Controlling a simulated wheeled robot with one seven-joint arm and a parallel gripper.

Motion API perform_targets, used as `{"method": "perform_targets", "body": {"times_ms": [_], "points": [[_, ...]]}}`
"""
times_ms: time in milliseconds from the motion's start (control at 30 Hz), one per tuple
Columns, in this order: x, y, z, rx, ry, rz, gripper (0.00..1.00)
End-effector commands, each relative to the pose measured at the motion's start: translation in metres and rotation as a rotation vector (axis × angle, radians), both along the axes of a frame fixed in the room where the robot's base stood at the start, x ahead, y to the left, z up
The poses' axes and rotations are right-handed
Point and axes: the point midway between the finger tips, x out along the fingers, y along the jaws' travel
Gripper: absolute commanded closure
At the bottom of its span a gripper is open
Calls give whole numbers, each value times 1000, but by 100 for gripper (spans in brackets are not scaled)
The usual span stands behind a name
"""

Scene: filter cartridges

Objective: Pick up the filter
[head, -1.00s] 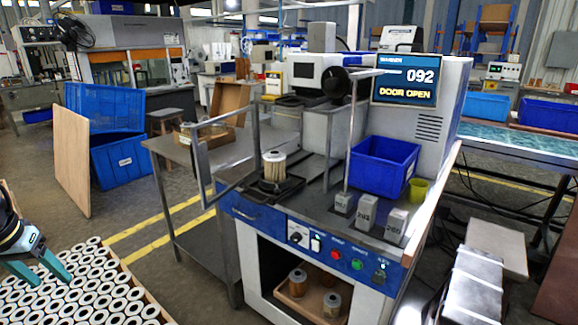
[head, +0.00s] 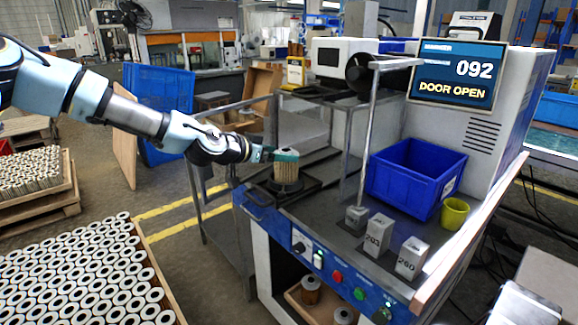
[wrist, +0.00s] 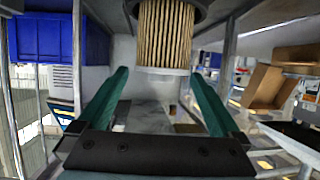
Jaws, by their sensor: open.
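The filter (head: 286,173), a pleated beige cylinder, stands upright on a black fixture (head: 312,186) on the machine's worktop. My gripper (head: 272,153) is beside its upper left part in the head view. In the wrist view the filter (wrist: 165,38) shows at the top, pleats facing me, with its dark fixture behind. The two teal fingers of my gripper (wrist: 160,72) are spread, one on each side of the filter's end. I cannot tell whether either finger touches it.
A metal post (head: 367,130) rises right of the filter. A blue bin (head: 413,172), yellow cup (head: 454,212) and numbered grey blocks (head: 378,232) stand farther right. The screen (head: 457,73) reads DOOR OPEN. Many white cylinders (head: 85,275) fill a pallet at lower left.

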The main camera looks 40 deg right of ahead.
Motion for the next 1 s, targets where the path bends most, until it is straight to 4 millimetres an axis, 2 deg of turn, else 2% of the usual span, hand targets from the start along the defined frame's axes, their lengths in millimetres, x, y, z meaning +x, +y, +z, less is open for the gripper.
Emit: {"method": "perform_targets", "body": {"times_ms": [267,533,867,1000], "points": [[1,-21,-7,2,2,0,0],[4,-55,-20,2,3,0,0],[5,-61,-25,3,1,1,0],[5,-61,-25,3,1,1,15]]}}
